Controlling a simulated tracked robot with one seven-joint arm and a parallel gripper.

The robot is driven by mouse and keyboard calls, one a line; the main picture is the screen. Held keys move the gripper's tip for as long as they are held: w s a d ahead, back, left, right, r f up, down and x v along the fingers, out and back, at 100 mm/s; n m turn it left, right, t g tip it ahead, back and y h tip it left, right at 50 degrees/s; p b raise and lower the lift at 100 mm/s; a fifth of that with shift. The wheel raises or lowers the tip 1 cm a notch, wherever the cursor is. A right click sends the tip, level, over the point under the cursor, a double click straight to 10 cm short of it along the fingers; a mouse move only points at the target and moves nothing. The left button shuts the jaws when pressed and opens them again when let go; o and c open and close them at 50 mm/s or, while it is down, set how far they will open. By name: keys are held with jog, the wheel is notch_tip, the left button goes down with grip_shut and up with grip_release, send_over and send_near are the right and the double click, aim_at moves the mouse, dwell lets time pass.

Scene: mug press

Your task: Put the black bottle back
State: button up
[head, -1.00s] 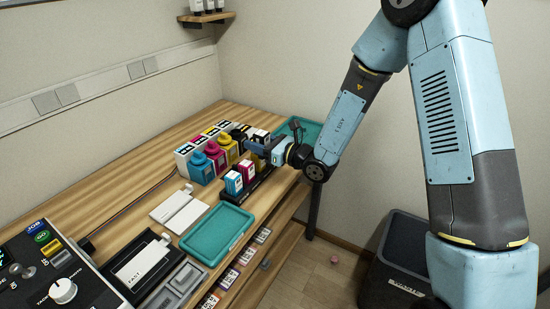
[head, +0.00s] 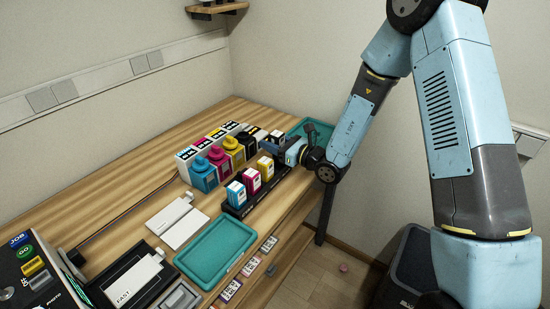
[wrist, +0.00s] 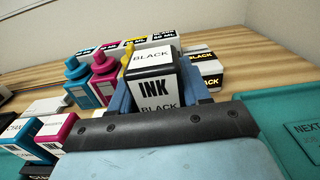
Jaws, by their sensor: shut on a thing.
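A black ink container (wrist: 151,82) is in my gripper. Its white top reads BLACK and its front label INK BLACK; it is boxy like the cartridges, with no round cap showing. In the head view my gripper (head: 282,147) is shut on it near the far end of the black rack (head: 238,211). I cannot tell whether its base touches anything. Cyan (head: 236,194), magenta (head: 251,181) and yellow (head: 266,168) cartridges stand in the rack. A dark bottle (head: 247,142) seems to stand beside the yellow bottle (head: 234,151), partly hidden.
Cyan (head: 203,174) and magenta (head: 219,161) bottles stand behind the rack, before white labelled boxes (head: 186,158). A teal tray (head: 216,250) lies in front, and another teal tray (head: 318,130) is beyond my gripper. Bare wood (head: 120,205) is left.

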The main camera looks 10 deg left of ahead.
aim_at(274, 157)
jog(key=shift+f, duration=2.5)
jog(key=shift+s+d+f, duration=0.1)
jog(key=shift+f, duration=0.3)
grip_shut()
jog(key=o, duration=1)
grip_release()
jog(key=shift+f, duration=0.1)
